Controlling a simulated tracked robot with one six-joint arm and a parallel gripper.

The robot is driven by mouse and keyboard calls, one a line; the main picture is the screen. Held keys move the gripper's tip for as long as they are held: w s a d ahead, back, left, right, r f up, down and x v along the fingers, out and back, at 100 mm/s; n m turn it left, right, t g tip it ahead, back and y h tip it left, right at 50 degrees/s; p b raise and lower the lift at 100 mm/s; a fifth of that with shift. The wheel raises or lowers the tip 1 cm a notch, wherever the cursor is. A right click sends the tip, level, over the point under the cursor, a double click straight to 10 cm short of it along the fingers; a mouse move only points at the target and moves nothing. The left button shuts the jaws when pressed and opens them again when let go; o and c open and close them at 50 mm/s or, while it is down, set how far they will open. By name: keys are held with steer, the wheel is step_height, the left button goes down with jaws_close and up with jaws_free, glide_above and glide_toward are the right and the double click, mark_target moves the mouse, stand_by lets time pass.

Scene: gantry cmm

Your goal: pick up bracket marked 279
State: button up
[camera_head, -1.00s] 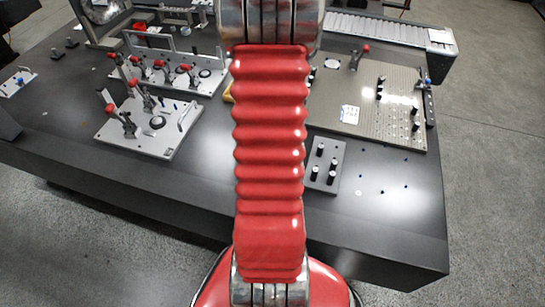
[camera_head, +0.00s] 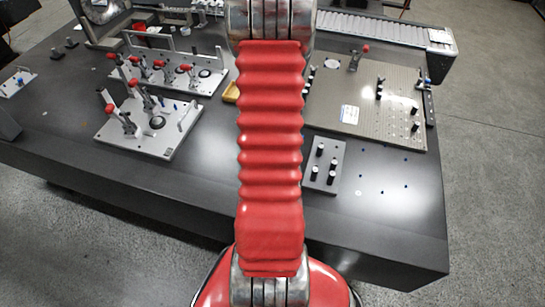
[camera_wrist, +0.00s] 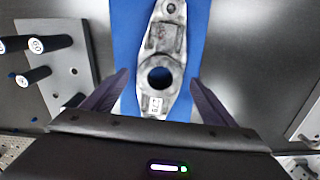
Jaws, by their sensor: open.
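A grey metal bracket (camera_wrist: 160,46) with a large round hole lies on a blue mat (camera_wrist: 125,30) in the wrist view. A small white label (camera_wrist: 156,106) with dark marks is near its lower end; I cannot read it with certainty. My gripper (camera_wrist: 160,80) is open, with one dark finger on each side of the bracket's lower part, apart from it. In the head view my red arm hides the bracket and my gripper.
A grey plate with black pegs (camera_head: 323,164) stands left of the mat in the wrist view. Fixture plates with red-handled clamps (camera_head: 152,122) are on the dark table at left. A perforated plate (camera_head: 365,100) is at right. The table's front (camera_head: 150,180) is clear.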

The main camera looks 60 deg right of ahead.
steer(key=shift+f, duration=1.25)
steer(key=c, duration=1.6)
